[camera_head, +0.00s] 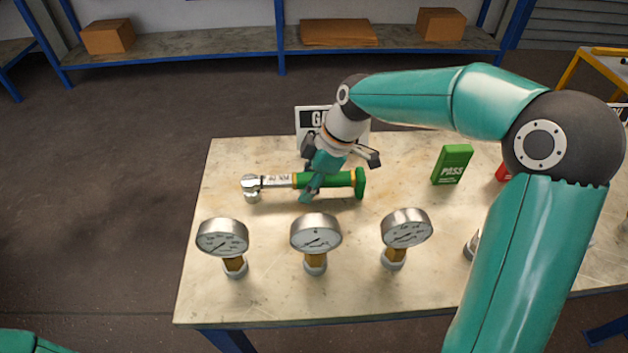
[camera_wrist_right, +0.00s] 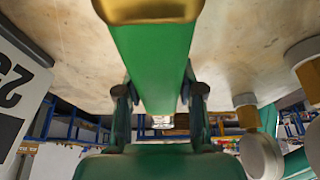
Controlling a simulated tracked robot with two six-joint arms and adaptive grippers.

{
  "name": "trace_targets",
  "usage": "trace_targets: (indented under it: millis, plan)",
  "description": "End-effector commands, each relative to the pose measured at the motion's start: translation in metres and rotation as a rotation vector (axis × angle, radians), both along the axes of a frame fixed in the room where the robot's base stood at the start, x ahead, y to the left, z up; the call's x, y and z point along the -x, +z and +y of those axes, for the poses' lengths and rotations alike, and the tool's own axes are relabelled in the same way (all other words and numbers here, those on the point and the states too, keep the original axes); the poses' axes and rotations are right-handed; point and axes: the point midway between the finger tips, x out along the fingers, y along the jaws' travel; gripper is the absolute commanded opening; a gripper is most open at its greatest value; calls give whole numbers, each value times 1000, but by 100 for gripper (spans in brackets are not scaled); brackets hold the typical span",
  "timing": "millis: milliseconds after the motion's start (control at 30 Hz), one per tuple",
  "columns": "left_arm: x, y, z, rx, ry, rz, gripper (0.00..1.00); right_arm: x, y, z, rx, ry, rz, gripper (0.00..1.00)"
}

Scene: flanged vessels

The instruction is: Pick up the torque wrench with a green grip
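The torque wrench has a green grip (camera_head: 340,179) with gold bands, a green end cap and a silver head at its left end. It lies level across the table, behind the gauges; I cannot tell whether it touches the tabletop. My right gripper (camera_head: 311,187) comes down over the grip. In the right wrist view, the green grip (camera_wrist_right: 152,60) runs between the two fingers (camera_wrist_right: 160,96), which appear to press on both its sides. My left gripper is not in view.
Three dial gauges (camera_head: 222,238), (camera_head: 316,232), (camera_head: 406,228) stand along the table's (camera_head: 270,300) front. A green PASS block (camera_head: 452,164) stands to the right, with a red object (camera_head: 503,172) beyond it. A white sign (camera_head: 311,118) stands behind the gripper.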

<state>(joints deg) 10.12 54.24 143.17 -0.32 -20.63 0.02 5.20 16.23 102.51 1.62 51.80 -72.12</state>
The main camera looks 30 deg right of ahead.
Motion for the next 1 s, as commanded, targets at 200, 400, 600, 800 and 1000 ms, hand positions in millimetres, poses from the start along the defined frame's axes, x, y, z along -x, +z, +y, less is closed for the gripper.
trace_targets:
  millis: [200,400,600,800,1000]
  plan:
    - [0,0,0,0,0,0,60,0,0,0,0,0,0,0]
    - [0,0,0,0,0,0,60,0,2,-1,-1,-1,-3,0]
    - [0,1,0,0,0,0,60,0,5,-1,0,-2,-4,0]
    - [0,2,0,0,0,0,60,-1,21,-1,0,-3,-7,0]
    - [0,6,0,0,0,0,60,-1,56,-1,-1,-3,-10,0]
